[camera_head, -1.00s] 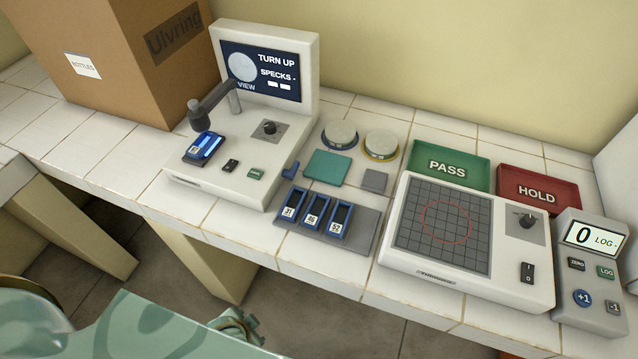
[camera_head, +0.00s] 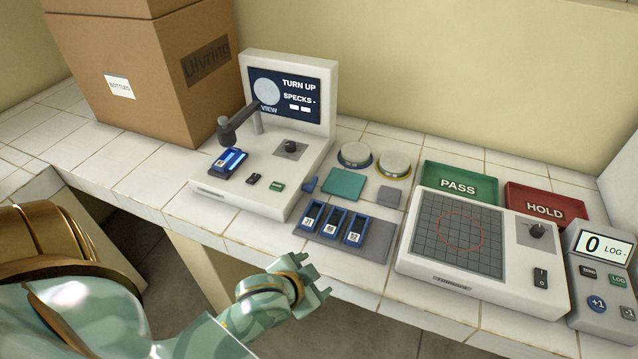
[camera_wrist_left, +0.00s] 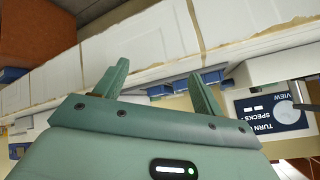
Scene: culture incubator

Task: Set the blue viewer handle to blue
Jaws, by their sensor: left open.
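The viewer (camera_head: 235,195) is a white unit with an upright screen (camera_head: 292,98) reading "TURN UP" and "SPECKS -". A small blue handle (camera_head: 310,184) sticks out at the right side of its base. A blue slide (camera_head: 229,162) lies on its stage under a dark arm. My left gripper (camera_head: 320,274) is open and empty in front of the bench edge, below the handle and the slide rack, touching neither. In the left wrist view its spread fingers (camera_wrist_left: 160,78) point at the bench edge, and the screen (camera_wrist_left: 270,112) shows on the right. My right gripper is in neither current view.
A grey rack (camera_head: 372,238) with three blue slides stands right of the viewer. Two round-lidded dishes (camera_head: 357,153), a teal pad (camera_head: 343,184), green PASS (camera_head: 460,181) and red HOLD (camera_head: 545,202) trays, a gridded unit (camera_head: 458,238) and a counter (camera_head: 602,272) lie beyond. A cardboard box (camera_head: 150,80) stands left.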

